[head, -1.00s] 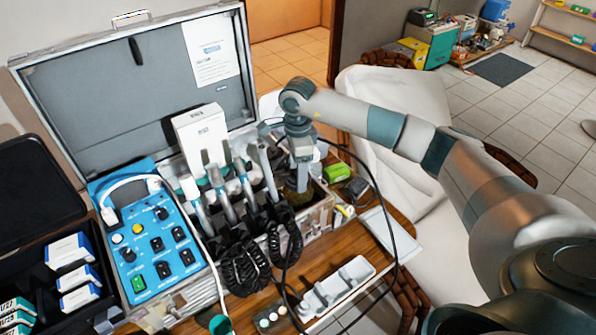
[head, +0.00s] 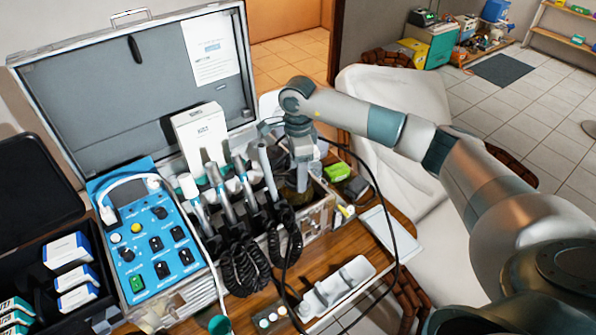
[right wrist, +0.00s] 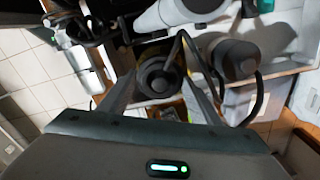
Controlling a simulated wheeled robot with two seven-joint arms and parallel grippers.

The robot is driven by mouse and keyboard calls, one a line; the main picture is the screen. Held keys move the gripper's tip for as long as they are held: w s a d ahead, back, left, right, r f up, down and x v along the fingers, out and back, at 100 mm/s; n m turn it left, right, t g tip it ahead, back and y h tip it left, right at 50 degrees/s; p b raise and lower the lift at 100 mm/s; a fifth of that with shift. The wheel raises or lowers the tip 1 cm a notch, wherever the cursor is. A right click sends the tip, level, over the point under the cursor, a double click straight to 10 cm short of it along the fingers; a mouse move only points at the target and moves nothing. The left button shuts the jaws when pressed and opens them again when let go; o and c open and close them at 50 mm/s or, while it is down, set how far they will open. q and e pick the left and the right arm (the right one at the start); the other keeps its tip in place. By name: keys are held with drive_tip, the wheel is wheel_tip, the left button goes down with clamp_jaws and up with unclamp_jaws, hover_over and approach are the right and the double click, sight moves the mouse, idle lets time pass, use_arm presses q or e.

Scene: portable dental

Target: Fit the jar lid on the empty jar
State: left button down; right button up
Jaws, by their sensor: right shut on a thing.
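My right gripper (head: 303,185) points down into the right end compartment of the open case. In the right wrist view its two fingers (right wrist: 160,90) are closed on a dark round knobbed piece, which looks like the jar lid (right wrist: 157,78). Below the lid is a yellowish-brown area; I cannot tell whether the lid touches a jar. The empty jar cannot be made out clearly and may be hidden under the lid and gripper. A second dark knobbed round piece (right wrist: 236,58) sits to the right of the held one in the wrist view. My left gripper is not in view.
Dental handpieces (head: 228,190) with coiled black cords stand left of the gripper. A dark cable loops close by the fingers. A green box (head: 337,171) lies right of the compartment. A blue control panel (head: 150,240) and a white tray (head: 392,232) are farther off.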

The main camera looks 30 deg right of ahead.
drive_tip(key=o, duration=1.1)
drive_tip(key=shift+r, duration=0.1)
drive_tip(key=shift+r+b, duration=0.3)
drive_tip(key=shift+r, duration=0.25)
wheel_tip(320, 180, up, 16)
drive_tip(key=b, duration=0.4)
drive_tip(key=shift+b, duration=0.3)
